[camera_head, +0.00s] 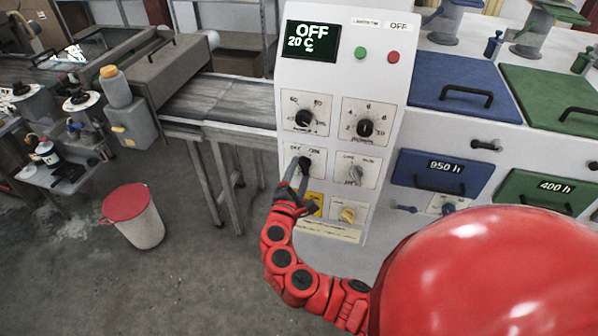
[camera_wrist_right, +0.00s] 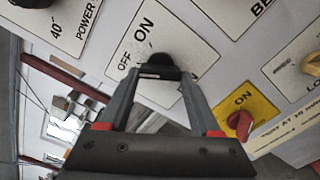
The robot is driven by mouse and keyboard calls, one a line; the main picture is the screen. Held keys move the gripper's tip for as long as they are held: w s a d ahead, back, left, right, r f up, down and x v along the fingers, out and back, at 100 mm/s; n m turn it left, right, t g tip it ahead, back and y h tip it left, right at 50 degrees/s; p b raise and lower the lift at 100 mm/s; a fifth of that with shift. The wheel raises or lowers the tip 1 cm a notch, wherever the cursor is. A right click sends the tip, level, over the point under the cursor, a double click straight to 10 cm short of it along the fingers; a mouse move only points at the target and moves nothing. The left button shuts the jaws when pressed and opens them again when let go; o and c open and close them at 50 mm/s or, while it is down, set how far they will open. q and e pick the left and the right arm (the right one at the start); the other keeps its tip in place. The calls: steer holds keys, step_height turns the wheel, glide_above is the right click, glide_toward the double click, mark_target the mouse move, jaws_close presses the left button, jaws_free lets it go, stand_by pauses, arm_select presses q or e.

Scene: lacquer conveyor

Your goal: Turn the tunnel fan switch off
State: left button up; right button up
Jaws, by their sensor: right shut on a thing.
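A black knob (camera_head: 304,161) sits on a white plate on the left of the control panel (camera_head: 298,228), below the two round dials. In the right wrist view the knob (camera_wrist_right: 160,64) has OFF and ON printed beside it; a name for it is not readable. My right gripper (camera_head: 299,168) reaches up to it from below and is shut on it. In the right wrist view the fingertips (camera_wrist_right: 159,73) are at the knob and cover its lower part, so its exact setting is hard to tell. My left gripper is not in view.
A grey knob (camera_head: 355,174) is right of the held one. A red knob on a yellow plate (camera_wrist_right: 262,112) is close below. The display (camera_head: 311,41) reads OFF, 20 C. A conveyor (camera_head: 222,100) is left; a red-lidded bucket (camera_head: 136,225) stands on the floor.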

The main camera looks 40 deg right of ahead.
stand_by(0.4)
steer(key=o, duration=1.4)
steer(key=shift+c, duration=0.2)
steer(key=shift+a, duration=0.1)
steer(key=b+v, duration=0.5)
steer(key=v, duration=1.2)
steer(key=shift+b, duration=0.3)
steer(key=shift+s+a, duration=0.1)
steer(key=shift+a, duration=0.05)
